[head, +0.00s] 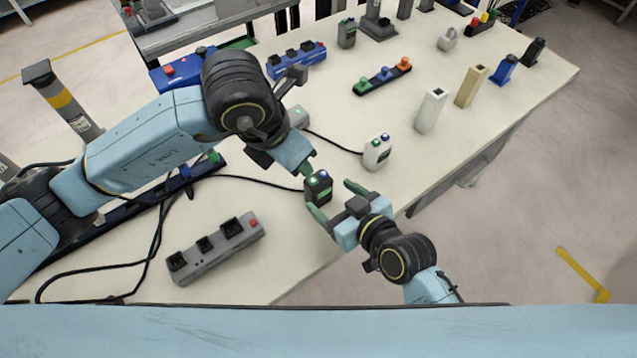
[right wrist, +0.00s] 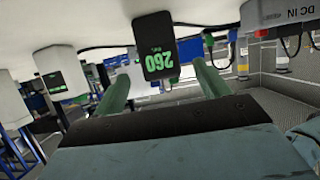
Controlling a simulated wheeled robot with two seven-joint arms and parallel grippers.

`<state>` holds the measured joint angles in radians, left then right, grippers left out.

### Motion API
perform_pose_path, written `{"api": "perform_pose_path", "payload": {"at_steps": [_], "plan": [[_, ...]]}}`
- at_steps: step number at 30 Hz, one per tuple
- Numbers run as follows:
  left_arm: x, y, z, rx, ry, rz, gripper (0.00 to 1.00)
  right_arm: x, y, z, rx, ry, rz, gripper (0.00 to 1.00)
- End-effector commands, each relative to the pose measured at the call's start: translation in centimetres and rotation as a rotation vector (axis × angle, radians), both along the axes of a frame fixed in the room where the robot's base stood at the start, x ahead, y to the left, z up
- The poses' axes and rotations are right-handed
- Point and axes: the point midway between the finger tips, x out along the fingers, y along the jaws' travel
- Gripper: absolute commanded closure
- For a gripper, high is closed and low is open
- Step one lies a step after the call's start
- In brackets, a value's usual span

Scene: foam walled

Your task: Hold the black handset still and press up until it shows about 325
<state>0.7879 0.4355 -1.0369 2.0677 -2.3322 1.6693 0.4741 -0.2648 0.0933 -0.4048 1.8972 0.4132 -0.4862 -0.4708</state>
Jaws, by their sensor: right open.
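The black handset (head: 319,188) is near the table's front edge, with a green and a blue button on top. In the right wrist view its display (right wrist: 157,62) reads 260, upside down. My right gripper (head: 334,200) is open, its green fingers pointing at the handset. In the right wrist view the handset shows in the gap between the fingers, with no clear grip on it. My left gripper (head: 307,169) reaches down to the handset's top, its tip close to the buttons. Whether it touches is unclear, and its jaws are partly hidden.
A white handset (head: 377,153) stands to the right, behind my right gripper. A grey box with black sockets (head: 215,247) lies front left. Black cables run across the table's left. Blocks (head: 431,110) and a button bar (head: 382,77) stand farther back.

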Motion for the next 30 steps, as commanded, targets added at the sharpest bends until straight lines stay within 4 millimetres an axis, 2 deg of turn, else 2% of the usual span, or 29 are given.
{"api": "perform_pose_path", "payload": {"at_steps": [6, 12, 18, 26, 30], "plan": [[0.0, 0.0, 0.0, 0.000, 0.000, 0.000, 0.64, 3.3, 2.3, -1.6, 0.001, 0.000, 0.000, 0.25], [0.0, 0.0, 0.0, 0.000, 0.000, 0.000, 0.64, 5.1, 3.7, -2.6, 0.001, 0.001, 0.000, 0.25], [0.0, 0.0, 0.0, 0.000, 0.000, 0.000, 0.64, 5.9, 4.3, -3.1, -0.001, 0.000, 0.000, 0.25], [0.0, 0.0, 0.0, 0.000, 0.000, 0.000, 0.64, 5.9, 4.3, -3.1, -0.001, 0.000, 0.000, 0.25], [0.0, 0.0, 0.0, 0.000, 0.000, 0.000, 0.64, 5.9, 4.3, -3.1, -0.001, 0.000, 0.000, 0.41]]}}
